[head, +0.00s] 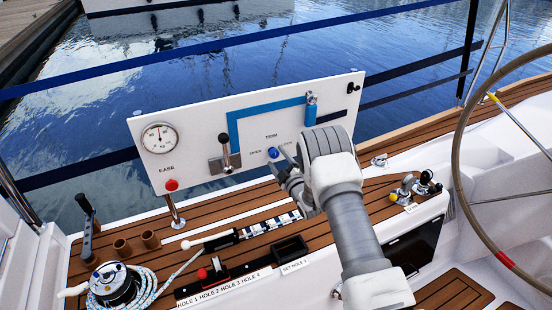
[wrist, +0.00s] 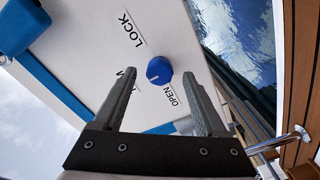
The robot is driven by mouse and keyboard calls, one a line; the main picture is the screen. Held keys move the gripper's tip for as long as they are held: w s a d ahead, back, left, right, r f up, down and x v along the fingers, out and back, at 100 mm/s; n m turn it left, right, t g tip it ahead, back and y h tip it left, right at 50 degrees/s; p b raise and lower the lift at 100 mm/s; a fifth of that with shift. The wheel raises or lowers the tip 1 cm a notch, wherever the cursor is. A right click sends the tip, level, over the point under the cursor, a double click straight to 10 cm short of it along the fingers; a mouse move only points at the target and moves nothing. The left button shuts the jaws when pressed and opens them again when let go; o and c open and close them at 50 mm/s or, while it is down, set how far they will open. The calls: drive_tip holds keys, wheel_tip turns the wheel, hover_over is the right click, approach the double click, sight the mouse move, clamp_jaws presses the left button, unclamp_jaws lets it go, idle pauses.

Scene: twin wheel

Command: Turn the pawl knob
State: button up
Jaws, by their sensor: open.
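A round blue knob (head: 273,152) sits on the white panel (head: 190,112), under the word TRIM and beside the word OPEN. In the wrist view the blue knob (wrist: 159,70) bears a short white mark and lies between LOCK and OPEN labels. No legible label says pawl. My gripper (head: 284,164) is in front of the panel, close to the knob and partly hidden by my wrist. In the wrist view my gripper (wrist: 160,76) is open and empty, with one finger on each side of the knob in the picture. Contact cannot be told.
A lever (head: 225,152), a red button (head: 171,185) and a gauge (head: 160,138) are on the panel's left. A blue strip (head: 268,108) runs above the knob. A rope winch (head: 112,283) and red slider (head: 203,274) lie below. A steering wheel (head: 462,190) stands right.

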drive_tip(key=shift+x, duration=0.8)
clamp_jaws()
